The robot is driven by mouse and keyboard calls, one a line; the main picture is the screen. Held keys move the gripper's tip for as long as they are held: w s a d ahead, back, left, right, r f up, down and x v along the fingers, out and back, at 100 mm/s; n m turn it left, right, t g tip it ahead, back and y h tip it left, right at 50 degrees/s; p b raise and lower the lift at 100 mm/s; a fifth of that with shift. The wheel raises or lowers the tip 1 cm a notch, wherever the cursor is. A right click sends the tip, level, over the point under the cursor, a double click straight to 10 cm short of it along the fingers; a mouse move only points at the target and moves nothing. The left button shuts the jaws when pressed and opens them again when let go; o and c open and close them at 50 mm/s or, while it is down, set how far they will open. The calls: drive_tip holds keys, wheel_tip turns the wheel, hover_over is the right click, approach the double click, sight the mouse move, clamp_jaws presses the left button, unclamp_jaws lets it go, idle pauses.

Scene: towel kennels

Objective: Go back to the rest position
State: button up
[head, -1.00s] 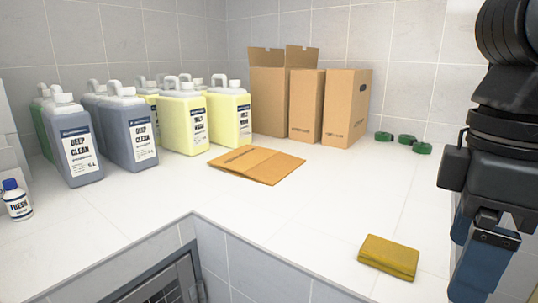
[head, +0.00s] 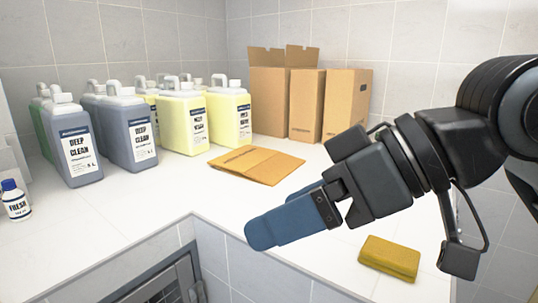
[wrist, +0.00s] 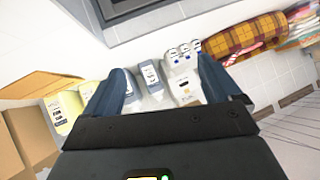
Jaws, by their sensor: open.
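My gripper (head: 262,232) is in front of the white counter in the head view, pointing left, above the counter's front edge. Its blue fingers overlap in that view. In the wrist view my gripper (wrist: 165,90) shows its two blue fingers spread apart with nothing held between them. Bottles on the counter show far beyond the fingers there. A folded yellow cloth (head: 390,258) lies on the counter below my arm, apart from the gripper.
On the counter (head: 130,210) stand grey jugs (head: 128,130), yellow jugs (head: 183,118), a small white bottle (head: 15,200) and cardboard boxes (head: 345,100). A flat cardboard piece (head: 256,164) lies mid-counter. A metal-framed kennel door (head: 165,285) is below. A plaid blanket (wrist: 240,38) shows in the wrist view.

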drive_tip(key=w+a+r+m+t+y, duration=0.1)
drive_tip(key=a+r+m+t+y, duration=0.1)
drive_tip(key=a+t+y, duration=0.15)
drive_tip(key=s+d+f+m+t+h, duration=0.4)
drive_tip(key=d+f+m+t+h, duration=0.15)
drive_tip(key=f+m, duration=0.35)
drive_tip(key=s+d+f+m+t+h, duration=0.3)
drive_tip(key=d+f+m+t+h, duration=0.3)
drive_tip(key=f, duration=0.5)
drive_tip(key=s+d+f+n+g+h, duration=0.1)
drive_tip(key=s+d+f, duration=0.1)
drive_tip(key=s, duration=0.6)
drive_tip(key=s+d+f+n+g, duration=0.1)
drive_tip(key=s+d+f+n, duration=0.1)
drive_tip(key=s+d, duration=0.3)
drive_tip(key=s+d+f+n+g+h, duration=0.1)
drive_tip(key=s+d+f+n, duration=0.1)
drive_tip(key=s, duration=0.9)
drive_tip(key=shift+d+f+h, duration=0.3)
drive_tip(key=shift+d+f, duration=0.05)
drive_tip(key=shift+d, duration=0.5)
